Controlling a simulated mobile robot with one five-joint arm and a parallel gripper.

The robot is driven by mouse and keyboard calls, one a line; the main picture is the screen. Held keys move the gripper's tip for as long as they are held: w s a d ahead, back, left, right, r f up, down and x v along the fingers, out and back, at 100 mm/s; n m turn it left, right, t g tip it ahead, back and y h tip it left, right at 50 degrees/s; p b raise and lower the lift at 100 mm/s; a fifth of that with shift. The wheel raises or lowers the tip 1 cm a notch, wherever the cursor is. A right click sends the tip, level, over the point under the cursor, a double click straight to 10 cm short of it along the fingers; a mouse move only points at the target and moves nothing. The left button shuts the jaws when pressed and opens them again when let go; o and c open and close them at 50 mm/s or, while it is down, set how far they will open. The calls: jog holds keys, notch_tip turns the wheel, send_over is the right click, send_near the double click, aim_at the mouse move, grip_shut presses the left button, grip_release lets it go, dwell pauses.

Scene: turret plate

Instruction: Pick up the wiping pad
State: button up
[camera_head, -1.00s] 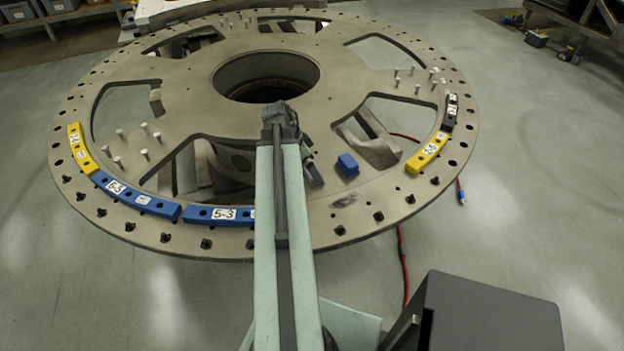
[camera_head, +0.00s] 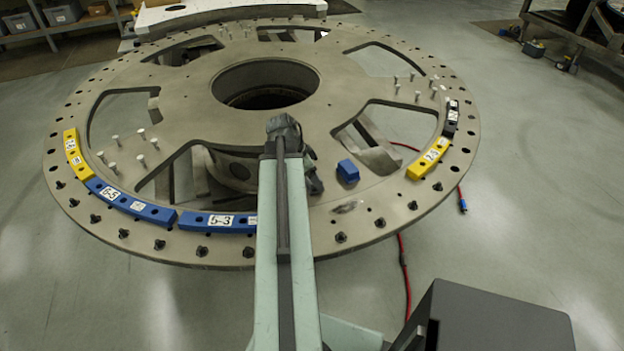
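The wiping pad looks to be the small blue block (camera_head: 347,171) lying on the turret plate (camera_head: 330,222), right of my arm near a cut-out's edge. My gripper (camera_head: 315,183) is mostly hidden behind my arm. Only a dark part of it shows, a little left of the blue block and apart from it in the picture. Its fingers cannot be made out, so I cannot tell whether it is open or shut. The block shows no visible contact with it.
A dark smudge (camera_head: 346,207) marks the plate below the block. Blue segments (camera_head: 219,222) and yellow segments (camera_head: 428,158) lie along the rim. Upright pins (camera_head: 141,134) stand on the plate. A red cable (camera_head: 404,262) hangs at the right.

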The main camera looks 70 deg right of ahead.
notch_tip(320, 180, up, 10)
jog(key=p, duration=0.9)
jog(key=shift+p, duration=0.3)
jog(key=shift+f, duration=0.1)
jog(key=o, duration=0.5)
jog(key=shift+c, duration=1.4)
